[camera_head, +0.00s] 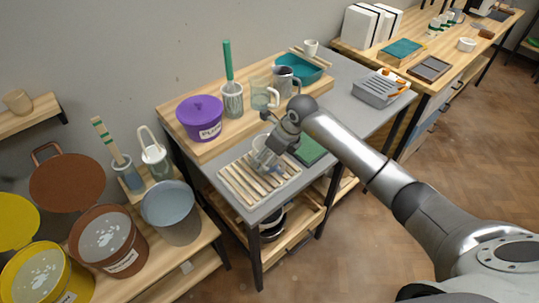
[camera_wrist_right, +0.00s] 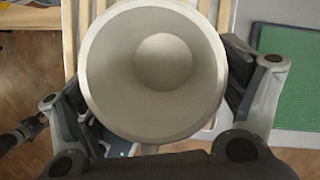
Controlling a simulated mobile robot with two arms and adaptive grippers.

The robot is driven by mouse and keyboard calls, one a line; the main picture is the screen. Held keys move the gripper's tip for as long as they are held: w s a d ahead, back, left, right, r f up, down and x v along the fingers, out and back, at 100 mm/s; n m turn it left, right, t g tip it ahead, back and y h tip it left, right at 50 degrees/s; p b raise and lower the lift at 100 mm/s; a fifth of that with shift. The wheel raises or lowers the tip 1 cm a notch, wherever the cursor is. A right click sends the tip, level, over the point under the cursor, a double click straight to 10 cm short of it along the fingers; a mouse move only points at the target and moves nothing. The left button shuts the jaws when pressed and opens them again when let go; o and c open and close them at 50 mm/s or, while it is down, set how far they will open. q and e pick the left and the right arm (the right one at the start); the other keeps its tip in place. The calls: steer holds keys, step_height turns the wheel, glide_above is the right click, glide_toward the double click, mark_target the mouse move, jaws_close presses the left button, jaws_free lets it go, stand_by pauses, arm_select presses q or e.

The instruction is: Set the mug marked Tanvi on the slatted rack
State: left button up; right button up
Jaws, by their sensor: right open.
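The slatted rack (camera_head: 236,184) lies on the grey worktop, with pale wooden slats; its slats (camera_wrist_right: 70,30) also show in the right wrist view. A pale grey mug (camera_wrist_right: 152,72) stands over the slats with its round opening facing the right wrist camera; no name is readable on it. My right gripper (camera_head: 268,160) is down at the rack, largely covering the mug in the head view. Its fingers (camera_wrist_right: 160,90) are open, one on each side of the mug. Whether they touch it I cannot tell. My left gripper is not in view.
A green mat (camera_head: 311,150) lies right of the rack. Behind stand a purple lidded tub (camera_head: 200,117), a pot with a green-handled tool (camera_head: 232,100), a greenish mug (camera_head: 259,94), a dark mug (camera_head: 284,85) and a teal basin (camera_head: 308,72). A grey bucket (camera_head: 171,213) stands left.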

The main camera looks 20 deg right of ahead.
steer(key=shift+r, duration=0.2)
steer(key=b+v, duration=0.2)
steer(key=v, duration=1)
steer(key=shift+f, duration=0.1)
